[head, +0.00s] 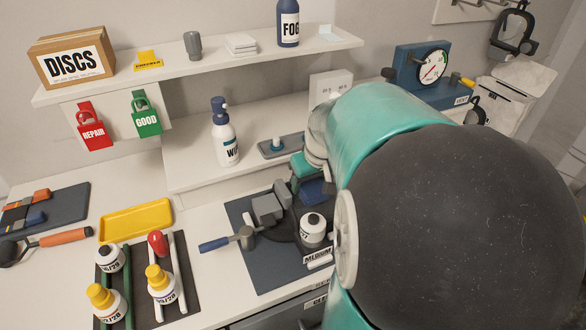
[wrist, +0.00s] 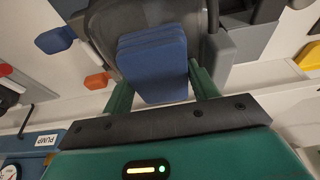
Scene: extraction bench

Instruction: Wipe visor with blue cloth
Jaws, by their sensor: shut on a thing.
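The blue cloth (head: 315,190) is a folded pad; it also shows in the wrist view (wrist: 152,62). My gripper (wrist: 160,88) has one green finger on each side of the cloth and is shut on it. In the head view my gripper (head: 306,174) is partly hidden by my arm. A dark mask with its visor (head: 287,228) lies on the dark mat (head: 262,278), beneath and beside the cloth. In the wrist view the dark, curved visor (wrist: 130,16) is behind the cloth. I cannot tell whether they touch.
A white canister (head: 312,232) and a blue-handled tool (head: 228,241) are at the mat. A yellow tray (head: 136,220) and a rack with bottles (head: 160,285) stand to the left. A pump bottle (head: 224,135) stands behind. My arm hides the bench's right side.

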